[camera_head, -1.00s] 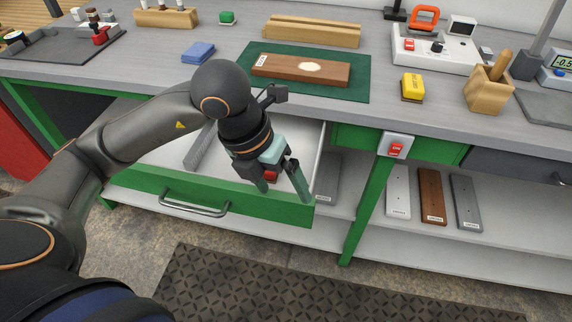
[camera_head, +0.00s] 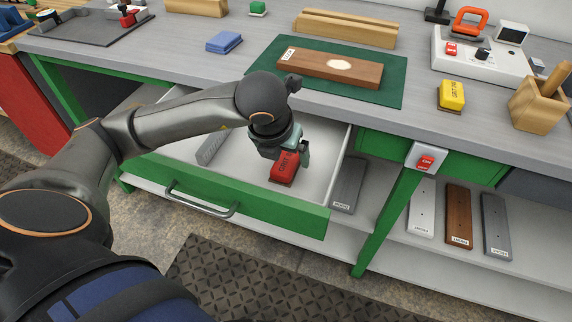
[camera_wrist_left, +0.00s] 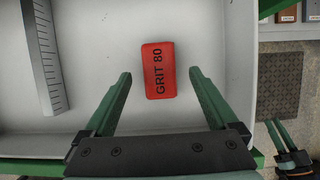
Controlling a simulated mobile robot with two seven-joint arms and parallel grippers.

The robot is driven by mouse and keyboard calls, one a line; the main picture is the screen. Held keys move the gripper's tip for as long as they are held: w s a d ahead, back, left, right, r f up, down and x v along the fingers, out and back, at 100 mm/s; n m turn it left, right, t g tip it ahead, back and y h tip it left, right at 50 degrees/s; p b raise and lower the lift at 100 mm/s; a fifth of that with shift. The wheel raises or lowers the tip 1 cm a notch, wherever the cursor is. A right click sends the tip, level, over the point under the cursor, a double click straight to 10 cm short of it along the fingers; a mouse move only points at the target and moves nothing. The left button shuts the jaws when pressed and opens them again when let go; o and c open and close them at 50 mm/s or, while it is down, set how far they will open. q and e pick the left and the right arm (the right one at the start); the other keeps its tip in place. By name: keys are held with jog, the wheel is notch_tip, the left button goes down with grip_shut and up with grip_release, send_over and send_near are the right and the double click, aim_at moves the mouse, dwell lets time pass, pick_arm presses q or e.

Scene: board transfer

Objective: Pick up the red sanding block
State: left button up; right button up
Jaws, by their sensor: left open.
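The red sanding block (camera_head: 284,167), marked GRIT 80, lies flat in the open drawer (camera_head: 250,212). My left gripper (camera_head: 293,154) is above the drawer, over the block's far end in the head view, and hides part of it. In the left wrist view the block (camera_wrist_left: 160,70) lies between the lines of the two open fingers (camera_wrist_left: 160,76), with clear space on both sides. The left gripper is open and holds nothing.
A grey ruler-like bar (camera_wrist_left: 44,55) lies at the drawer's left side. The drawer walls surround the block. Above is the bench with a green mat (camera_head: 393,92), a brown board (camera_head: 320,66) and a yellow block (camera_head: 451,95). Boards lie on the lower shelf.

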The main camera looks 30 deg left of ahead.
aim_at(286, 160)
pick_arm(q)
jog(key=x, duration=0.3)
jog(key=shift+f, duration=0.15)
jog(key=shift+c, duration=0.2)
jog(key=c, duration=1.4)
